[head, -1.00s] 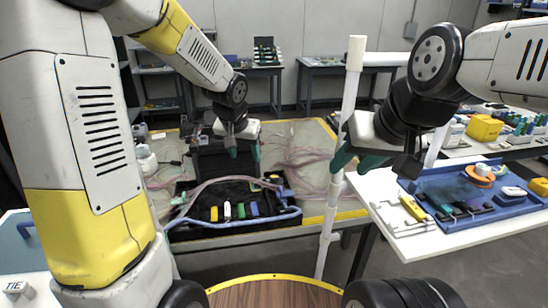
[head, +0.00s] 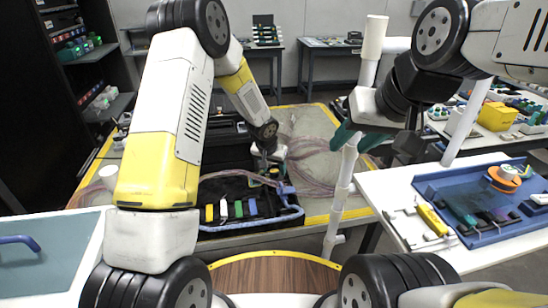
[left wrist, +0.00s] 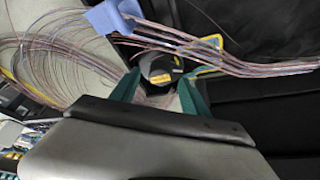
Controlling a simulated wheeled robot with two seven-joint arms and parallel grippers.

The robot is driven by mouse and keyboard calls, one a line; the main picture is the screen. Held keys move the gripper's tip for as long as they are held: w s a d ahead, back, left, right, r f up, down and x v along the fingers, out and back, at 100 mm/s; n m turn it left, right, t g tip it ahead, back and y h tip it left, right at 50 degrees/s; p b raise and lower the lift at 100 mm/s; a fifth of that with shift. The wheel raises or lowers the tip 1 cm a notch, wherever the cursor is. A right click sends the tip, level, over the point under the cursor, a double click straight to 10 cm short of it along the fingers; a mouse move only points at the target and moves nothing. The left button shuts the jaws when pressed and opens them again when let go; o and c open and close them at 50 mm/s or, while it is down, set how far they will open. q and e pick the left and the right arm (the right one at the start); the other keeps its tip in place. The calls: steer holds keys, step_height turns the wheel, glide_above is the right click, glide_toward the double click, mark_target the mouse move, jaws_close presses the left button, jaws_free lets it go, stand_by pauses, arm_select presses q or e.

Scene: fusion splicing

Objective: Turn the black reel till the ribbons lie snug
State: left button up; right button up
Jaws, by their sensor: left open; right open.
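The black reel (left wrist: 160,66), a small dark round part with a yellow mark, shows in the left wrist view between the green fingertips of my left gripper (left wrist: 159,80). The fingers are apart; I cannot tell whether they touch it. In the head view my left gripper (head: 269,168) points down at the back right of the black tray (head: 215,189), where the reel is hard to make out. Pinkish ribbons (left wrist: 225,62) run past the reel in the left wrist view.
The white post (head: 345,190) stands between the tray and the white right-hand table. That table holds a blue tray (head: 472,228) and a yellow tool (head: 432,219). Several coloured pieces (head: 231,210) lie at the tray's front. A blue clip (left wrist: 112,16) sits near the ribbons.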

arm_select(q)
steer(key=shift+w+f, duration=0.2)
steer(key=shift+f, duration=0.2)
jaws_close()
steer(key=shift+a+m+g+h, duration=0.1)
steer(key=shift+m+g+h, duration=0.25)
steer(key=shift+m, duration=0.75)
steer(key=shift+m+h, duration=0.35)
steer(key=shift+m, duration=0.45)
jaws_free()
